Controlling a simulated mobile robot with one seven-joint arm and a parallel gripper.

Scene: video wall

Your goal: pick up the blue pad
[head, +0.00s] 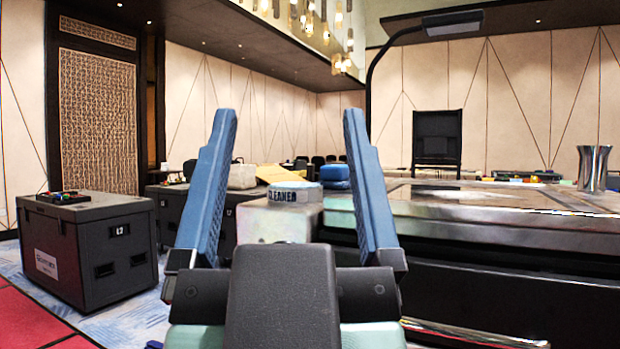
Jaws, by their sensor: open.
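What looks like the blue pad (334,173) is a rounded blue thing beyond my gripper, near the left end of the dark table. The right finger hides its right side, and I cannot tell whether it is one piece or a stack. My gripper (289,115) is open, with its two blue fingers pointing up and spread wide apart. Nothing is held between them. In the picture, the pad shows between the fingers, close to the right one, and it lies farther off than they do.
A container marked CLEANER (294,196) shows between the fingers, left of the pad. The dark table (500,212) spreads to the right, with a metal cup (593,168) and a lamp (455,22). A black case (88,252) stands on the floor at left.

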